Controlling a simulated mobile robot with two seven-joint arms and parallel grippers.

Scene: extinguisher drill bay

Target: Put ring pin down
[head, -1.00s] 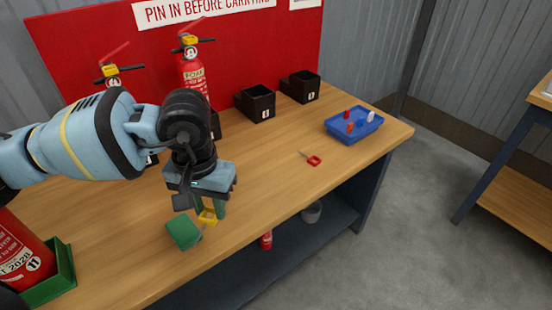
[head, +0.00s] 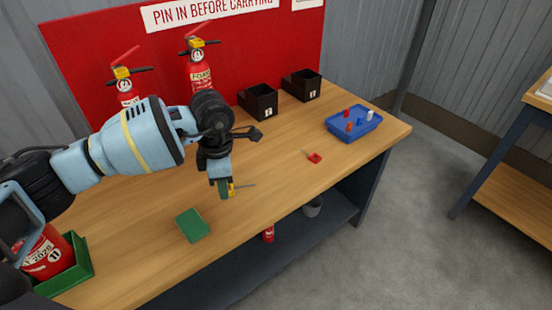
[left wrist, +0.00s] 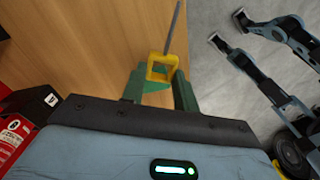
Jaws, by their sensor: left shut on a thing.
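My left gripper (head: 226,190) is shut on a ring pin (head: 231,188), a yellow square ring with a thin grey metal shaft. The shaft points right in the head view. In the left wrist view the yellow ring (left wrist: 162,68) sits between the green fingertips (left wrist: 165,85), with the shaft running away from them. The gripper is over the bench, right of and beyond a green pad (head: 193,225); I cannot tell the exact height. A red ring pin (head: 314,158) lies on the bench to the right. My right gripper is not in view.
A blue tray (head: 335,133) with small red and white pieces stands near the bench's right end. Black boxes (head: 258,101) and red extinguishers (head: 197,72) stand along the back. Another extinguisher (head: 48,254) sits in a green holder at front left. The middle of the wooden bench is clear.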

